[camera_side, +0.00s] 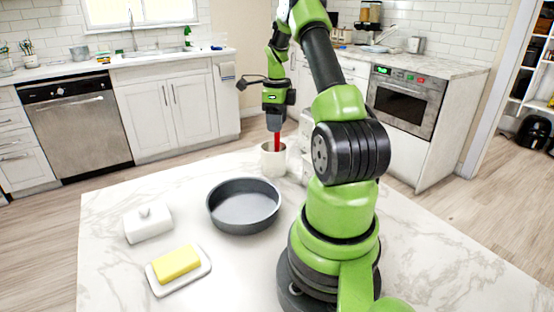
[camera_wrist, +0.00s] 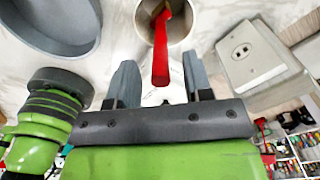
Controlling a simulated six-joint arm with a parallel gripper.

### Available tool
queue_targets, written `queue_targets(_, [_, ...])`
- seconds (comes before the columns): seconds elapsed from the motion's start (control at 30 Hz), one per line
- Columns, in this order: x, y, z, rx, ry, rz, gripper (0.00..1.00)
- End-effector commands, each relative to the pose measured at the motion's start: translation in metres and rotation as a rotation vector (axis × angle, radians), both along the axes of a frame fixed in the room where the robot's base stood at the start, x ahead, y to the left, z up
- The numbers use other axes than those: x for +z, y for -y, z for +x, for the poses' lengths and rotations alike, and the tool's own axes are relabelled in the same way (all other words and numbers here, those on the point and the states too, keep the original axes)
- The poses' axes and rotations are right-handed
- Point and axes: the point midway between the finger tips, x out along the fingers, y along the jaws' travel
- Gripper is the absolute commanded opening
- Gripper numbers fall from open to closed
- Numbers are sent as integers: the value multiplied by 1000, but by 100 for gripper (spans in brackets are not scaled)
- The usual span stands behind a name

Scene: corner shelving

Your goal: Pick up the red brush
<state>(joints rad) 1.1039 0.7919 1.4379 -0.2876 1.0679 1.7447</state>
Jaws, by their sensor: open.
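The red brush (camera_side: 277,141) stands in a white cup (camera_side: 267,163) near the far edge of the marble counter. In the wrist view the brush (camera_wrist: 161,50) shows as a red handle rising out of the round cup (camera_wrist: 185,27). My gripper (camera_side: 276,124) is right above the cup, pointing down at the brush's upper end. In the wrist view my gripper (camera_wrist: 161,82) is open, with one finger on each side of the handle's end.
A grey round pan (camera_side: 244,205) sits left of my arm's base. A white lidded butter dish (camera_side: 148,224) and a yellow block (camera_side: 176,262) on a white plate (camera_side: 205,268) are at the counter's left. A white outlet box (camera_wrist: 256,62) stands right beside the cup.

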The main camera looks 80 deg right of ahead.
Motion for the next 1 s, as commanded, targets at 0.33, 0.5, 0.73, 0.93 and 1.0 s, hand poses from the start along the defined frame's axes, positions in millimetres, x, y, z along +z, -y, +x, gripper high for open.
queue_targets(0.33, [-29,0,0,1,0,-1,46])
queue_targets(0.5, [-28,0,0,1,1,-1,35])
queue_targets(0.73, [-28,0,0,1,1,-1,0])
queue_targets(0.93, [-28,1,0,1,1,-2,0])
queue_targets(1.0, [-24,1,0,1,2,-3,0])
